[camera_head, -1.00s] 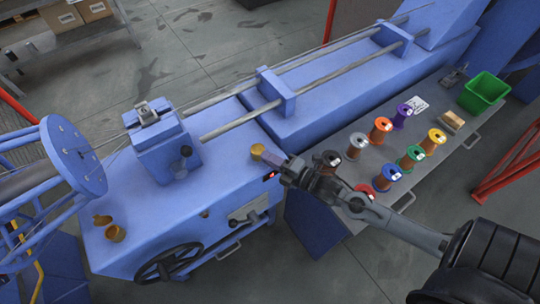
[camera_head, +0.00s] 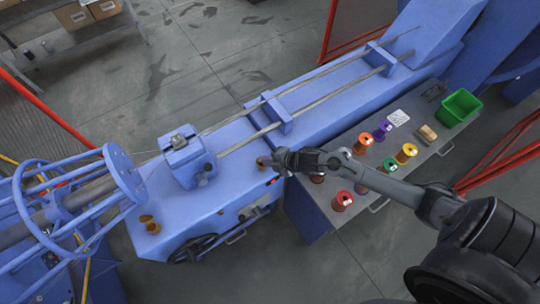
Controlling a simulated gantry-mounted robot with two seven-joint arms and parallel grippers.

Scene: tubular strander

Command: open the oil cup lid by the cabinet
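A small brass oil cup (camera_head: 262,161) sits on the blue machine housing, at the end near the cabinet (camera_head: 311,220). My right gripper (camera_head: 274,161) reaches in from the right, with its tip right beside this cup. The tip partly covers the cup, so I cannot tell whether they touch, whether the lid is raised, or whether the fingers are open. A second brass oil cup (camera_head: 152,227) stands at the housing's left end, with its lid (camera_head: 146,218) tipped open beside it. My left gripper is not in view.
A handwheel (camera_head: 196,248) is on the housing's front. Steel rods (camera_head: 325,97) run along the machine.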

